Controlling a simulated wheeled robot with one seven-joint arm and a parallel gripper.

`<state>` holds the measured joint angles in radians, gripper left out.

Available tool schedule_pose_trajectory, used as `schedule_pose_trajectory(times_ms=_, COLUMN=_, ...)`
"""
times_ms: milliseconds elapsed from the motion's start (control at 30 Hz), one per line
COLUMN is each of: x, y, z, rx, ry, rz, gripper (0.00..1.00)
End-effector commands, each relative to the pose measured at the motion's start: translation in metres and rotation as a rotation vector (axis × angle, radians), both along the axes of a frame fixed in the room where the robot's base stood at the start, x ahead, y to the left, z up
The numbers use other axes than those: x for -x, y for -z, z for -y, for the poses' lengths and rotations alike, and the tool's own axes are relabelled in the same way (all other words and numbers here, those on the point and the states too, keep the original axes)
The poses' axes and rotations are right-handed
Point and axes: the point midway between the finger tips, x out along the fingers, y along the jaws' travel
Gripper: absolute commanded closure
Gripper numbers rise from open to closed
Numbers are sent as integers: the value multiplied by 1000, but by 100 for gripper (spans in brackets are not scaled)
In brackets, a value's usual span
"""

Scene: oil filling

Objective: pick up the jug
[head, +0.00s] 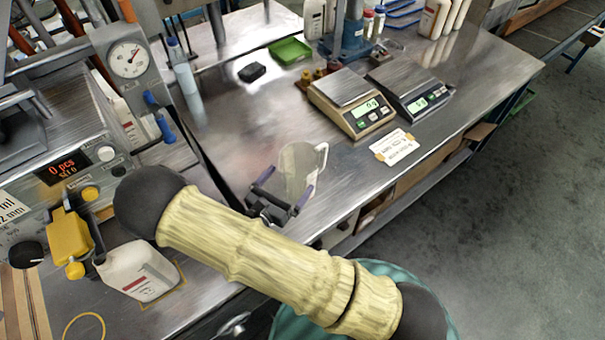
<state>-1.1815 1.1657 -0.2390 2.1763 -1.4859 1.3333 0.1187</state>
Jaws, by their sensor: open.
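The jug (298,163) is a clear, see-through vessel with a pale handle on its right side. It stands upright on the metal bench, left of the scales and near the front edge. My gripper (284,192) is open, with its two dark fingers with purplish tips pointing toward the jug. The fingers overlap the jug's lower part in the picture. I cannot tell whether they touch it or how far they reach around it. My arm hides the bench in front of the jug.
Two scales, one tan (350,103) and one dark (410,88), stand right of the jug. A label card (395,147) lies near the front edge. A white canister (137,270) stands at the left by a gauge machine (127,60). A green tray (290,51) lies behind.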

Motion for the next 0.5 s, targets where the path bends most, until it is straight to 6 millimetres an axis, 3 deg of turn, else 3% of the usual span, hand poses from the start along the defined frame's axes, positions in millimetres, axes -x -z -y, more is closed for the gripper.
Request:
schedule_pose_trajectory(times_ms=167, x=-8, y=-2, z=6, rx=0, ry=2, rz=0, gripper=0)
schedule_pose_trajectory(times_ms=500, x=-43, y=-1, z=29, rx=0, ry=0, rz=0, gripper=0)
